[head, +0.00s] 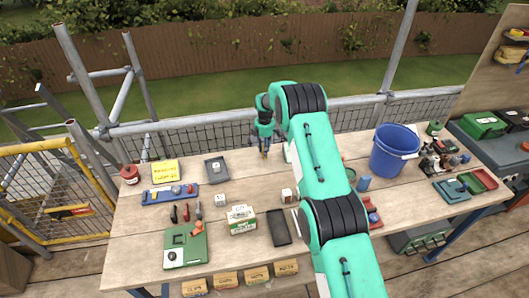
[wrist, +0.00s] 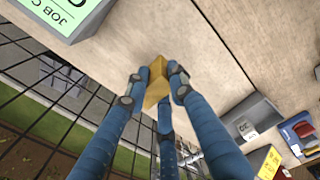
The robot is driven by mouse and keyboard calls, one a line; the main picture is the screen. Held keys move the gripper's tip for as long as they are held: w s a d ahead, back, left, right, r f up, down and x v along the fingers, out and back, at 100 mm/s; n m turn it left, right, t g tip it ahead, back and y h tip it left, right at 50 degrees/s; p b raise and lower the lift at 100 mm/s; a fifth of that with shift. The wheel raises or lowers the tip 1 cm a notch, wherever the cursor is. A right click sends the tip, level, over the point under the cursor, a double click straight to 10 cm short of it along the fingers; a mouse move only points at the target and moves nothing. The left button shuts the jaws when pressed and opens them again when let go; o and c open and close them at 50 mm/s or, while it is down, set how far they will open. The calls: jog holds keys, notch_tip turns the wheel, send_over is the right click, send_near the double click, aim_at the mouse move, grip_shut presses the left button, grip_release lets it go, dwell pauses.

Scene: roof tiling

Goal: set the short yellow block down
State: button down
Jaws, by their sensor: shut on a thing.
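The short yellow block (wrist: 157,80) is between the blue fingers of my gripper (wrist: 155,90) in the wrist view. The fingers are shut on it, and its upper part shows between their tips. In the head view my gripper (head: 264,148) points down near the back edge of the wooden bench (head: 190,228). Only a small bit of yellow (head: 264,155) shows below the fingers there. I cannot tell whether the block touches the bench top or hangs just above it.
A grey tray (head: 217,169) stands left of my gripper, with a yellow box (head: 166,170) and a blue tray (head: 158,196) further left. Mesh fencing runs behind the bench. A blue bucket (head: 394,151) stands right.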

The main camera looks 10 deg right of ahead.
jog(key=shift+w+f, duration=0.1)
jog(key=shift+f, duration=0.75)
jog(key=shift+f, duration=0.15)
jog(key=c, duration=1.5)
grip_release()
notch_tip(320, 180, up, 12)
jog(key=shift+r, duration=0.15)
